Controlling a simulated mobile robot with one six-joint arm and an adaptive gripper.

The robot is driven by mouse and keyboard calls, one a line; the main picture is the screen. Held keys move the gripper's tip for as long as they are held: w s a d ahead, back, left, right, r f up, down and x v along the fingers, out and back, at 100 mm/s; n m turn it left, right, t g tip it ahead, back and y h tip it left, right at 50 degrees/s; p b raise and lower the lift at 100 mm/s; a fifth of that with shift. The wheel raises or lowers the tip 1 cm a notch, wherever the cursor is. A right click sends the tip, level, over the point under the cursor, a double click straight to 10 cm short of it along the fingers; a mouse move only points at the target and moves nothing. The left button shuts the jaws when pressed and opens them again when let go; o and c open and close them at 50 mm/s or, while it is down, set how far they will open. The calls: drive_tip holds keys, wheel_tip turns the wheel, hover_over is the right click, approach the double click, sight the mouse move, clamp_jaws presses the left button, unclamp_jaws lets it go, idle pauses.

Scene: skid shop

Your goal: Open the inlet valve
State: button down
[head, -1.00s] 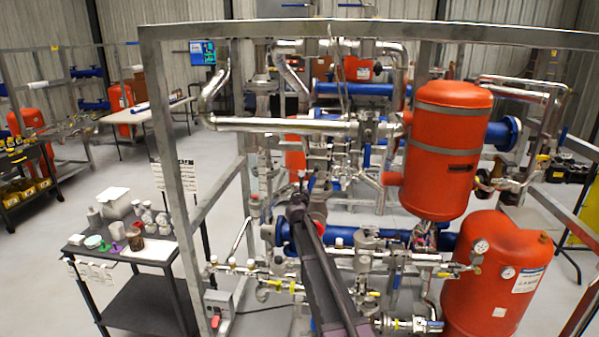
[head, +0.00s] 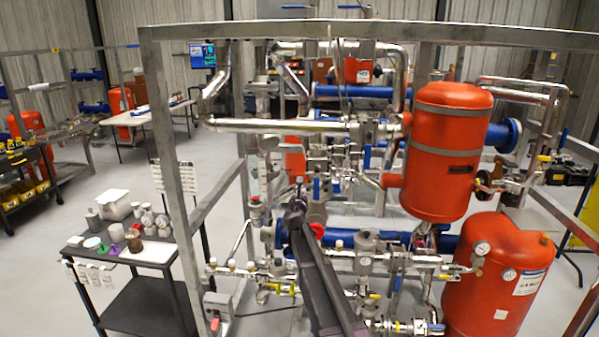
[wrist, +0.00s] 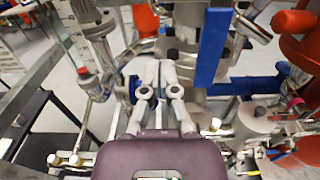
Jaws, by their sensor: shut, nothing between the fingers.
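My gripper (wrist: 158,68) is shut and empty, its two fingers together in the wrist view. Just right of the fingertips, a long blue lever (wrist: 212,45) stands upright in that picture, apart from the fingers. A dark round cap (wrist: 172,55) on a grey fitting lies right beyond the tips. In the head view my gripper (head: 298,192) is in front of the skid's piping, and a blue lever (head: 317,188) shows just right of it. My arm hides part of the pipework. No readable label tells which valve is the inlet valve.
An orange upright tank (head: 446,150) and a lower orange tank (head: 497,272) stand at right. The steel frame's post (head: 178,190) is left of my arm. A cart (head: 125,252) with jars stands outside it. A blue horizontal vessel (wrist: 247,85) lies behind the lever.

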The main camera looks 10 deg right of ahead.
drive_tip(key=shift+s, duration=0.1)
idle(0.3)
drive_tip(key=v, duration=0.8)
idle(0.5)
drive_tip(key=s+d+f+m+g+h+b, duration=0.1)
drive_tip(key=s+d+f+m+g, duration=0.25)
drive_tip(key=s+m, duration=0.3)
drive_tip(key=s+d+f+m+g, duration=0.2)
drive_tip(key=s+f+m+g, duration=0.1)
drive_tip(key=s+f+m, duration=0.3)
drive_tip(key=s+d+f+m+g+h+b, duration=0.1)
drive_tip(key=s+d+f+m+g, duration=0.15)
drive_tip(key=s+m, duration=0.45)
drive_tip(key=s+a+f+m+g+y, duration=0.3)
drive_tip(key=s+m, duration=0.3)
drive_tip(key=s, duration=0.3)
drive_tip(key=s+a+f+m+g+y, duration=0.4)
drive_tip(key=s+a+f+m+g, duration=0.1)
drive_tip(key=s, duration=0.5)
drive_tip(key=shift+a+f+m+y+b, duration=0.35)
drive_tip(key=shift+f+m, duration=0.25)
drive_tip(key=shift+m, duration=0.35)
drive_tip(key=shift+s, duration=0.15)
